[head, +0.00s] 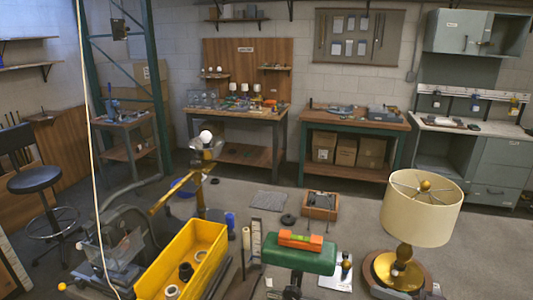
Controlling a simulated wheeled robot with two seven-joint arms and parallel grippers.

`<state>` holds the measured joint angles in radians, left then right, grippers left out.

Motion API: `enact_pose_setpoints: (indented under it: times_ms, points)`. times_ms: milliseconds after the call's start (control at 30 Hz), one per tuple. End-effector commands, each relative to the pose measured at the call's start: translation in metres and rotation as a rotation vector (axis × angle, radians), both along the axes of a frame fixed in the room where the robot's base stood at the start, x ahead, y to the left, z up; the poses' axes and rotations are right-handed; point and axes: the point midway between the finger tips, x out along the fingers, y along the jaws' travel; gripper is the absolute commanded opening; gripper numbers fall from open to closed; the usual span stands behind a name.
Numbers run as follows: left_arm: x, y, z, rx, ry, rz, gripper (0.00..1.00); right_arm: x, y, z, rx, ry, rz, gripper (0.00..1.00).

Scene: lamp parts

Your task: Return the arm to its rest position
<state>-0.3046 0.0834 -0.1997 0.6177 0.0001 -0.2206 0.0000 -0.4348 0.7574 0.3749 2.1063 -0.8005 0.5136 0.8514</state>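I cannot make out either of my grippers or my arms in the head view. An assembled lamp stands upright at the right. Its cream drum shade (422,212) sits above a rounded brass body (403,252) and a brass base (398,271). A brass knob (425,186) shows at the middle of the wire frame in the shade's open top. The lamp stands on a round wood-and-dark support (427,284), cut by the bottom edge. A white bulb-like ball (206,136) sits on top of a grey and brass fixture at centre left.
A yellow bin (207,237) with rings stands front left. A green-topped stand (300,259) carries an orange level (300,239). A small wooden box (320,206) lies behind it. Workbenches and cabinets line the back wall. A black stool (35,180) stands left. Grey floor is open at centre.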

Motion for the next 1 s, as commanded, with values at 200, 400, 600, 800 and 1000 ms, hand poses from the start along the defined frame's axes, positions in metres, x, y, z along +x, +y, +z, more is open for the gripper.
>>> enact_pose_setpoints:
  times_ms: [200,400,600,800,1000]
  points:
    - [0.008,-0.002,0.001,-0.003,-0.012,0.0,0.36,0.011,0.004,-0.015,-0.058,-0.013,-0.096,0.46]
    - [0.015,-0.006,0.002,-0.008,-0.022,0.001,0.36,0.024,0.006,-0.034,-0.14,-0.014,-0.231,0.46]
    - [0.008,-0.006,0.001,-0.008,-0.013,0.001,0.36,0.036,0.004,-0.059,-0.266,0.022,-0.42,0.46]
    - [0.002,-0.005,0.0,-0.006,-0.003,0.001,0.36,0.029,-0.005,-0.099,-0.471,0.193,-0.668,0.46]
    - [0.003,-0.004,0.0,-0.005,-0.004,0.001,0.36,-0.012,-0.009,-0.133,-0.659,0.48,-0.786,0.46]
